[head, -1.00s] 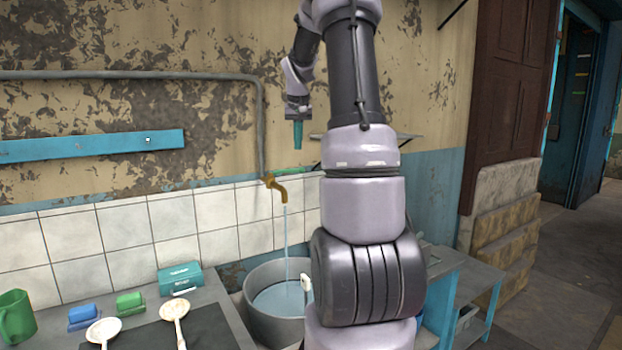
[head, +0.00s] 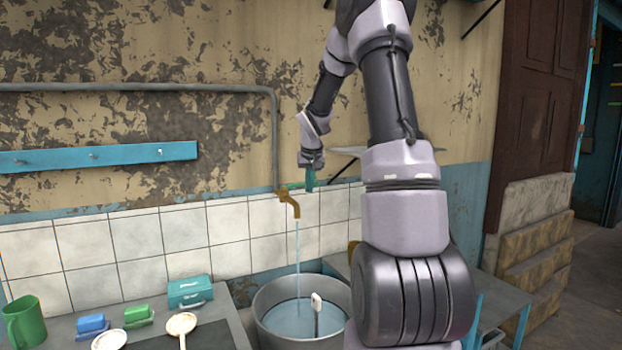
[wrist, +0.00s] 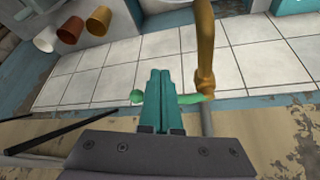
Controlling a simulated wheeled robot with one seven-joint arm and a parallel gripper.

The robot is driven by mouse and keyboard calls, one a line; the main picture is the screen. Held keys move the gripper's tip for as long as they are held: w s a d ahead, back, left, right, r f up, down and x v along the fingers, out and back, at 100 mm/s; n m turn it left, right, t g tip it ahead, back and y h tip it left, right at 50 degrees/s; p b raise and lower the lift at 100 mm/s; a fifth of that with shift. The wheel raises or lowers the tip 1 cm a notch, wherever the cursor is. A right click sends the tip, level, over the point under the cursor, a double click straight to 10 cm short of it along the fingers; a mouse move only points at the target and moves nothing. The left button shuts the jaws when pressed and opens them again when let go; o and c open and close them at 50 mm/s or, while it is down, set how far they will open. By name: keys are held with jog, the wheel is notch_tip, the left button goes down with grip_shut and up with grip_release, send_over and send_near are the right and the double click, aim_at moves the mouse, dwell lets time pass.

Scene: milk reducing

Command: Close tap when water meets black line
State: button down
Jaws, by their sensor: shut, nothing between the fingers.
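A brass tap (head: 289,200) on the wall pipe runs a thin stream of water into a grey metal pot (head: 264,312). Water (head: 288,325) stands inside the pot. I cannot make out a black line on its wall. The tap's green handle (head: 297,185) is at the top of the tap; it also shows in the wrist view (wrist: 190,99), beside the brass tap body (wrist: 205,50). My gripper (head: 309,184) has teal fingers, shut and empty, at the handle. In the wrist view the fingers (wrist: 158,80) overlap the handle; contact is unclear.
A white-topped utensil (head: 316,300) stands in the pot. The tiled wall (head: 135,260) is close behind the tap. A blue table stands right.

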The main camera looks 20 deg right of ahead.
jog(key=shift+w+d+r, duration=0.15)
jog(key=shift+w+d, duration=0.05)
jog(key=shift+w, duration=0.4)
jog(key=shift+w+d+r, duration=0.1)
jog(key=shift+w+d, duration=0.05)
jog(key=shift+w, duration=0.4)
jog(key=shift+w+d, duration=0.45)
jog(key=shift+w, duration=0.3)
jog(key=shift+w+d, duration=0.4)
jog(key=shift+w, duration=0.3)
jog(key=shift+s, duration=0.1)
